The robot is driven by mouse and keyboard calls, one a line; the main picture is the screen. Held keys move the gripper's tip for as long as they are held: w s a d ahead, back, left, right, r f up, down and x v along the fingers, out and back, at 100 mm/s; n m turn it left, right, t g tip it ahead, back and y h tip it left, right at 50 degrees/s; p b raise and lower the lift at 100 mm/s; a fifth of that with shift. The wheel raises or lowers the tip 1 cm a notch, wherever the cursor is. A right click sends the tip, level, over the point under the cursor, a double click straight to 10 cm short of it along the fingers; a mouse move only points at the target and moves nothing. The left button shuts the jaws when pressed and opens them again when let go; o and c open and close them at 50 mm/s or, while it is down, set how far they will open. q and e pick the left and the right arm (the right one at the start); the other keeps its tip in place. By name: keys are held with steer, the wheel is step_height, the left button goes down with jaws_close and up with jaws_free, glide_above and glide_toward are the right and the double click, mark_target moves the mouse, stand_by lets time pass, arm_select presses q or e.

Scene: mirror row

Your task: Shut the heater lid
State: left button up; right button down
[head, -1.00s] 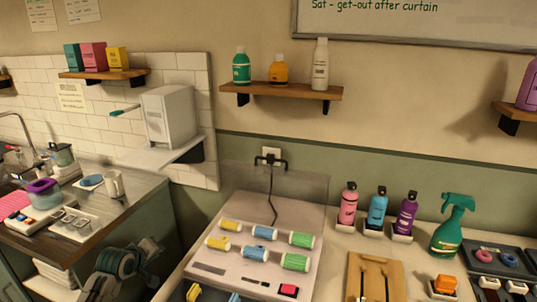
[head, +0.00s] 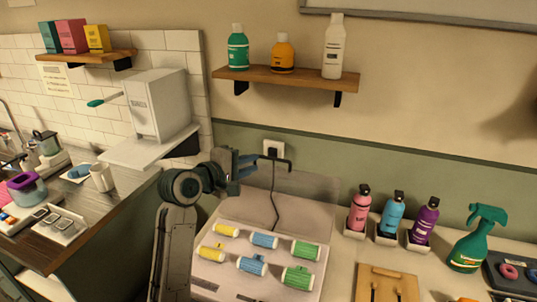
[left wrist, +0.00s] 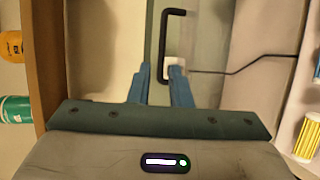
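The heater (head: 225,262) is a pale box holding several yellow, blue and green rollers. Its clear lid (head: 318,187) stands raised at the back, with a black bar handle (head: 275,161) along its top edge. My left gripper (head: 257,164) is by the left part of the handle. I see no clear contact. My right gripper is not in view.
A wooden shelf with bottles (head: 290,83) hangs above the heater. A wall socket (head: 272,148) with a black cord is behind the lid. Pink, blue and purple bottles (head: 393,215) and a green spray bottle (head: 474,240) stand to the right.

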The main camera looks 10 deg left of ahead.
mark_target(269, 158)
arm_select(q)
steer(key=p+x, duration=0.1)
steer(key=x, duration=0.7)
steer(key=shift+a+f, duration=0.1)
steer(key=shift+f, duration=0.1)
jaws_close()
